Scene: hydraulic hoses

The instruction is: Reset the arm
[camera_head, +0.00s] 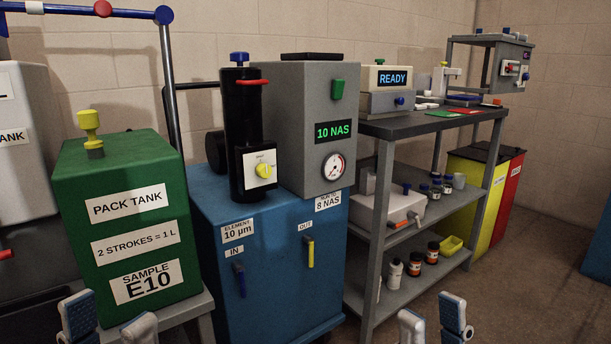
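My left gripper (109,322) shows at the bottom left edge, in front of the green pack tank (124,225). Its two fingertips stand apart with nothing between them. My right gripper (433,322) shows at the bottom edge right of centre, in front of the lower end of the grey shelf bench (408,292). Its fingertips are also apart and empty. Only the fingertips of both grippers are in view; the rest of both arms is below the picture. Neither gripper visibly holds anything.
A blue filter unit (274,280) with a black cylinder (240,125) and a grey box reading "10 NAS" (308,90) stands in the middle. The bench holds a "READY" instrument (375,100) and several bottles. Yellow and red bins stand behind. Open floor (530,290) lies at right.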

